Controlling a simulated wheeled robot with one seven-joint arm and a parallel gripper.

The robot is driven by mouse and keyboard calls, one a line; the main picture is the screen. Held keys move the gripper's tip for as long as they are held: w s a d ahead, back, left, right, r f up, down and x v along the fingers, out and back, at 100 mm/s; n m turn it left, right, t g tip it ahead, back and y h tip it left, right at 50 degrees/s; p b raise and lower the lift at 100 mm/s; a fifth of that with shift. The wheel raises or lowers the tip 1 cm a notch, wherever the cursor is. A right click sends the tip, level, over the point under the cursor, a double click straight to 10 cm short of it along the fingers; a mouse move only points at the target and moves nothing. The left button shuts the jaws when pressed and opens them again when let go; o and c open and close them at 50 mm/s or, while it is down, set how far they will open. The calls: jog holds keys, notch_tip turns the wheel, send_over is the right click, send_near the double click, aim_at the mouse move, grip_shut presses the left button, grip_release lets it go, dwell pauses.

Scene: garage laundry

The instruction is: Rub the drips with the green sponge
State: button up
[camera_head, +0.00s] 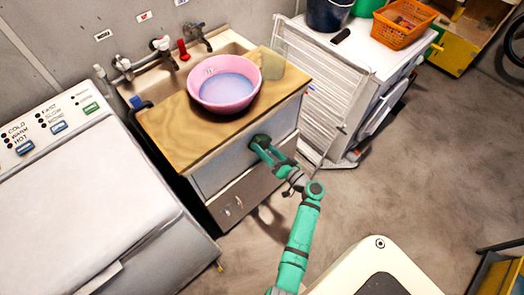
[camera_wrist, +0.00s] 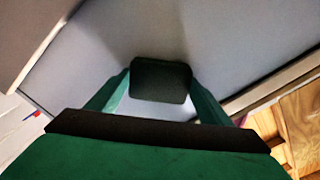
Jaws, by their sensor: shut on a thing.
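My gripper (camera_head: 262,143) is at the pale grey front panel (camera_head: 215,172) of the sink cabinet, below the wooden top. In the wrist view my gripper (camera_wrist: 160,88) is shut on the dark green sponge (camera_wrist: 160,80), which sits between the two fingers. The sponge faces the grey panel (camera_wrist: 235,40) and looks very close to it; I cannot tell if it touches. In the head view the sponge is hard to tell apart from the gripper. I can make out no drips on the panel; the sponge and gripper hide part of it.
A pink basin (camera_head: 228,84) of bluish water stands on the wooden top (camera_head: 170,130), above my gripper. A white slatted rack (camera_head: 315,85) stands close on the right. A white washing machine (camera_head: 85,205) is on the left. The floor (camera_head: 400,165) at the right is open.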

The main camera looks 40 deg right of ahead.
jog(key=shift+w+a, duration=0.1)
jog(key=shift+w, duration=0.05)
jog(key=shift+w+a, duration=0.1)
jog(key=shift+a, duration=2.15)
jog(key=s+d, duration=0.1)
jog(key=s, duration=0.5)
jog(key=shift+s, duration=0.15)
jog(key=shift+s, duration=0.1)
jog(key=s, duration=0.2)
jog(key=shift+s+d, duration=0.2)
jog(key=shift+s, duration=0.2)
